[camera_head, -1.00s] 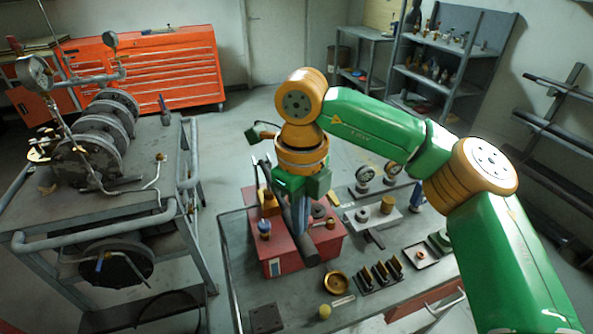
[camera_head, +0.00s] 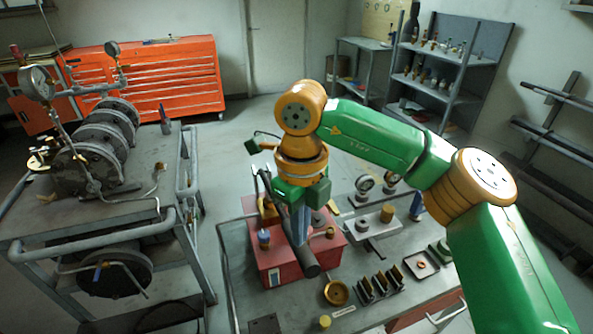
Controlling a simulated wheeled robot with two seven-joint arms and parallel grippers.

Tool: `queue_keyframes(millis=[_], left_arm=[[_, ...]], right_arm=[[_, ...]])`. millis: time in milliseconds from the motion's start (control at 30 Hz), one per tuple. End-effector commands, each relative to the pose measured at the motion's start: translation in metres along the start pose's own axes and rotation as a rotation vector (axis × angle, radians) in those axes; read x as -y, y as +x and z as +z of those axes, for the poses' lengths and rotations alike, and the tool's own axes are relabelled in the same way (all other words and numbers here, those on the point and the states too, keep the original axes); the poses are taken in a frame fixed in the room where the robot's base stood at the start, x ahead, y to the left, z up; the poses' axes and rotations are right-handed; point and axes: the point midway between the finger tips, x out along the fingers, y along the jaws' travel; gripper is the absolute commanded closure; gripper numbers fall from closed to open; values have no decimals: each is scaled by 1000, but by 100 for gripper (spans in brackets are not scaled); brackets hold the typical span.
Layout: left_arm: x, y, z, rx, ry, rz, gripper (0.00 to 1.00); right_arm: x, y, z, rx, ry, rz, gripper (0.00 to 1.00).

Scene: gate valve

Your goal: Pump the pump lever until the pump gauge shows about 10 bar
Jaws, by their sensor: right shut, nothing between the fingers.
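The pump appears to be the red box (camera_head: 275,271) on the grey bench. A dark bar with a thick round end (camera_head: 303,261), which looks like the pump lever, slants over the box toward me. My right gripper (camera_head: 300,226) points down over the box, beside or against the bar. It is shut with nothing between its fingers; whether it touches the bar I cannot tell. My left gripper is out of view.
A brass dish (camera_head: 336,292), a slotted rack (camera_head: 380,286) and a small tray (camera_head: 421,264) crowd the bench (camera_head: 385,312) right of the box. At left stands a cart (camera_head: 75,222) with flanged pipework and gauges (camera_head: 36,82). Open floor lies behind the bench.

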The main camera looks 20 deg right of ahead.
Motion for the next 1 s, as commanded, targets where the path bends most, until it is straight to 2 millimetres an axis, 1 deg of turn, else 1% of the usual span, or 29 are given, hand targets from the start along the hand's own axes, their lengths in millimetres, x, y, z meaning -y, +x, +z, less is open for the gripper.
queue_keyframes(millis=[167, 267, 1000], left_arm=[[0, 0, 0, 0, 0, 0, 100], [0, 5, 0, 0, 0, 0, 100], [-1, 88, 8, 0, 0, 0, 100]], right_arm=[[0, 0, 0, 0, 0, 0, 100], [0, 5, 0, 0, 0, 0, 100], [0, 103, 0, 0, 0, 1, 100]])
